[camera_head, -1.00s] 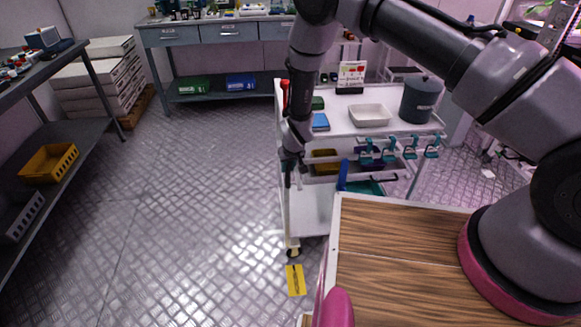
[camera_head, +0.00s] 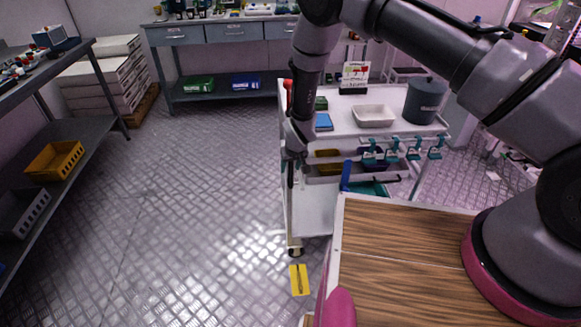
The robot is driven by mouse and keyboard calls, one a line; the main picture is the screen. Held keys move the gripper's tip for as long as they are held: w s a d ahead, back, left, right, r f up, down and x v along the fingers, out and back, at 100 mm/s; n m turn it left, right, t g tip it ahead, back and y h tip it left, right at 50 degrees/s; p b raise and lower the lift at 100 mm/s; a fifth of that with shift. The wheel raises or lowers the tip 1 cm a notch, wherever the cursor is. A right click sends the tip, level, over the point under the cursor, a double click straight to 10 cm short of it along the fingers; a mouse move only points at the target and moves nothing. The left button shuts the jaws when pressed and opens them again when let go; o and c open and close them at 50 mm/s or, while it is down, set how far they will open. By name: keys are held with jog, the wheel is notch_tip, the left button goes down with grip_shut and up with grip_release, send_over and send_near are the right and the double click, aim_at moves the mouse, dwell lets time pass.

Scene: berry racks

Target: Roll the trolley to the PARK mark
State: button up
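The white trolley (camera_head: 342,121) stands right of centre, ahead of my base, with a caster showing at its near left corner. Its top carries a white tray (camera_head: 373,116), a dark pot (camera_head: 424,101), a blue item (camera_head: 323,122) and a small sign (camera_head: 354,76). My gripper (camera_head: 293,176) points down at the trolley's left end, below a red-topped handle (camera_head: 288,88). I cannot tell whether its fingers touch or hold the trolley. A yellow floor plate with a dark mark (camera_head: 299,280) lies just in front of the caster; no PARK lettering is readable.
A shelf rack with a yellow basket (camera_head: 54,160) and a grey crate (camera_head: 22,212) stands at the left. A drawer bench (camera_head: 233,33) is at the back, beside stacked white boxes (camera_head: 104,80). The floor between (camera_head: 190,190) is clear. My wooden deck fills the lower right.

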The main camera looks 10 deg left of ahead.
jog(key=v, duration=1)
jog(key=shift+s+r, duration=0.2)
jog(key=shift+r, duration=0.15)
